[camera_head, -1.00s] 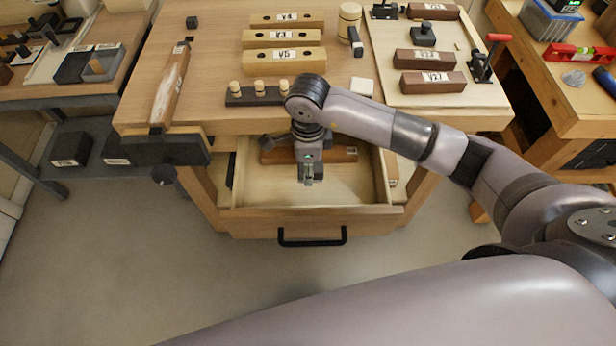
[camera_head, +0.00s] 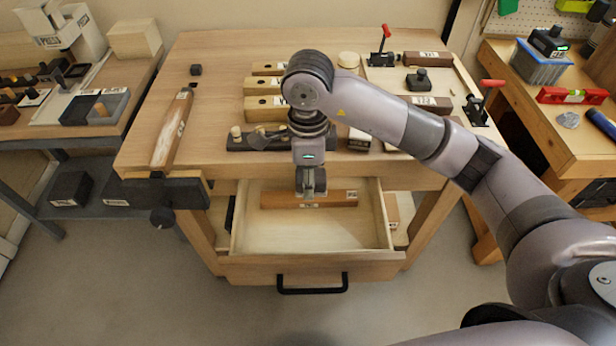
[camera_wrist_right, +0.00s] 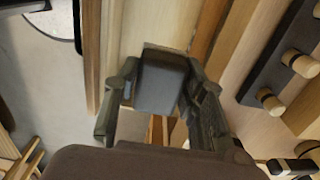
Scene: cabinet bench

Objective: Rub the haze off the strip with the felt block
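My right gripper (camera_head: 311,186) points down over the open drawer (camera_head: 315,238). In the right wrist view its two fingers (camera_wrist_right: 160,105) stand on either side of a dark grey block (camera_wrist_right: 160,85) with a lighter grey edge, which looks like the felt block; they appear closed on it. A long wooden strip (camera_head: 171,132) lies at the left end of the bench, its near end at the dark vise (camera_head: 165,190). My left gripper is not in view.
A labelled wooden bar (camera_head: 340,198) lies in the drawer under my gripper. A dark peg rack (camera_head: 245,143) stands along the bench front. Several labelled wooden blocks (camera_head: 262,108) sit behind it. The bench top between the strip and these blocks is clear.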

